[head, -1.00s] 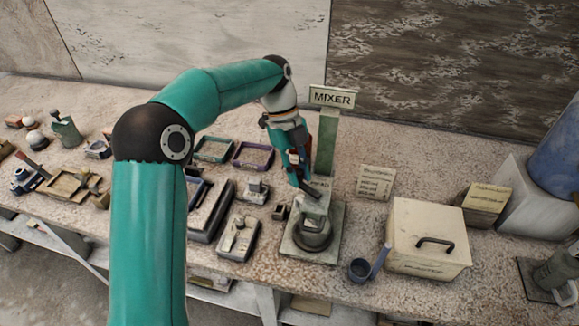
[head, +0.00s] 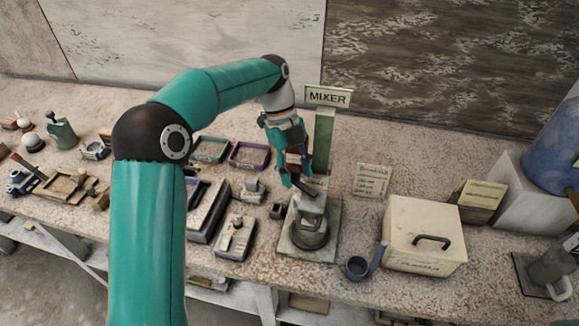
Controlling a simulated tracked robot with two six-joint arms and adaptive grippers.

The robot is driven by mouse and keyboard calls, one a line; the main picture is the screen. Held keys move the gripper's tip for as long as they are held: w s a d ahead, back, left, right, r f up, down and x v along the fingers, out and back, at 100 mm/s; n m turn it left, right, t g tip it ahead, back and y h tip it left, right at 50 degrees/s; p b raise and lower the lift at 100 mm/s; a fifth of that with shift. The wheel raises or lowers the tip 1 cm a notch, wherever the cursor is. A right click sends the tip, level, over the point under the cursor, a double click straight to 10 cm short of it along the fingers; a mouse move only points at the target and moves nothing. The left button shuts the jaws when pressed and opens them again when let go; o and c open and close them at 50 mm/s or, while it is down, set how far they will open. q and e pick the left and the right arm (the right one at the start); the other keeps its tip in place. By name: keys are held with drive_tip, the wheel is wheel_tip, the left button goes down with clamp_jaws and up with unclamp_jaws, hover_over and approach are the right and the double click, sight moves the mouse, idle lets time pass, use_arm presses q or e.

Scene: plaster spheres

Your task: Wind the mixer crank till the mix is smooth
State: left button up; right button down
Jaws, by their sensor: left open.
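The mixer (head: 324,143) is a green post with a sign reading MIXER, on a square base plate (head: 328,212). A round grey bowl (head: 310,234) sits at the front of the base. My left gripper (head: 298,178) is open at the mixer's upper left side, fingers pointing down just above the part over the bowl. The crank is hard to make out; the gripper and arm cover that area, and I cannot tell whether the fingers touch it. The mix inside the bowl cannot be seen. My right gripper is not in view.
A cream lidded box (head: 423,238) with a black handle stands right of the mixer. A blue-grey scoop (head: 358,267) lies between them near the front edge. A small label card (head: 373,180) stands behind. Trays and moulds (head: 237,237) crowd the left side.

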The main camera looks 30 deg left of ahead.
use_arm(q)
drive_tip(key=v, duration=1.2)
drive_tip(key=shift+f, duration=0.1)
idle(1.1)
